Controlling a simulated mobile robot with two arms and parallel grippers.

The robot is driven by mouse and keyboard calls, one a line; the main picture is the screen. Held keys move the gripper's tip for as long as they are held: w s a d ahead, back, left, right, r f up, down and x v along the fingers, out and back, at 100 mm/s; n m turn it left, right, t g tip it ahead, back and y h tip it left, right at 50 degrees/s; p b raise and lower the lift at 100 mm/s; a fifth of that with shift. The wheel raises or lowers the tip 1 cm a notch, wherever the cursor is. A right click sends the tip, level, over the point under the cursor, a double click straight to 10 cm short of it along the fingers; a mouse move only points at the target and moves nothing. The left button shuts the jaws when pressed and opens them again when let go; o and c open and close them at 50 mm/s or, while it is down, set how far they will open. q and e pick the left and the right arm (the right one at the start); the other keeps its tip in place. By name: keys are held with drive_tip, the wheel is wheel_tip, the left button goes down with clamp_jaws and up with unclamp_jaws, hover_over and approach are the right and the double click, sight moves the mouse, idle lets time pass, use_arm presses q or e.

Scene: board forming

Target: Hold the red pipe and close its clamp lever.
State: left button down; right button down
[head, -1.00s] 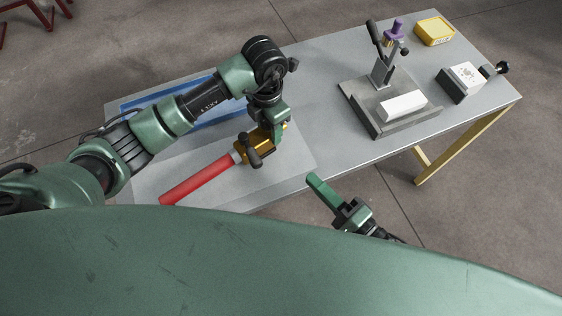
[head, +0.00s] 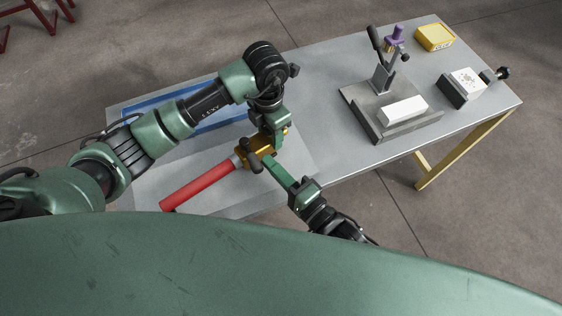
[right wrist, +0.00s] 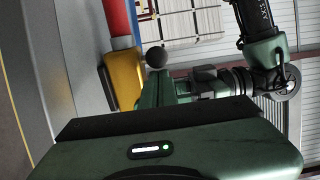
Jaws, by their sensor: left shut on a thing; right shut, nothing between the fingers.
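The red pipe (head: 198,186) lies slanted over the table's near left part, with a gold clamp (head: 261,144) at its upper right end. The clamp's black lever (head: 254,160) sticks out toward the camera. My left gripper (head: 273,132) is shut at the clamp end of the pipe; its fingertips are mostly hidden. My right gripper (head: 267,163) is shut and empty, its green fingers close beside the lever knob; whether they touch is unclear. The right wrist view shows the round black knob (right wrist: 156,57) just past the fingertips, with the yellow clamp (right wrist: 123,79) and red pipe (right wrist: 121,19) behind.
A blue-edged tray or mat (head: 133,109) lies behind my left arm. On the right of the table (head: 318,90) stand a grey fixture plate (head: 361,117) with a white block (head: 403,110) and lever clamp, a vise (head: 463,85) and a yellow box (head: 434,38).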

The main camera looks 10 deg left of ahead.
sight(261, 172)
drive_tip(key=shift+s, duration=0.1)
idle(0.3)
drive_tip(key=shift+s+a+r+m+t, duration=0.1)
drive_tip(key=shift+s+a+m+t, duration=0.15)
drive_tip(key=shift+t, duration=0.25)
use_arm(q)
drive_tip(key=shift+w, duration=0.1)
use_arm(e)
drive_tip(key=shift+s+a+m+h, duration=0.1)
drive_tip(key=shift+m+h, duration=0.15)
drive_tip(key=shift+h, duration=0.15)
drive_tip(key=shift+s+a+m+t+h, duration=0.4)
drive_tip(key=shift+m+t+h, duration=0.15)
drive_tip(key=shift+t+h, duration=0.1)
drive_tip(key=shift+s+a+m+t+h, duration=0.25)
drive_tip(key=shift+s+m+t+h, duration=0.1)
drive_tip(key=shift+m+t+h, duration=0.25)
drive_tip(key=shift+s+a, duration=0.6)
drive_tip(key=shift+a, duration=0.3)
drive_tip(key=shift+s+a, duration=0.25)
drive_tip(key=shift+a, duration=0.6)
drive_tip(key=shift+s+a, duration=0.25)
drive_tip(key=shift+a, duration=0.6)
drive_tip(key=shift+w+a, duration=0.2)
drive_tip(key=shift+a, duration=1.35)
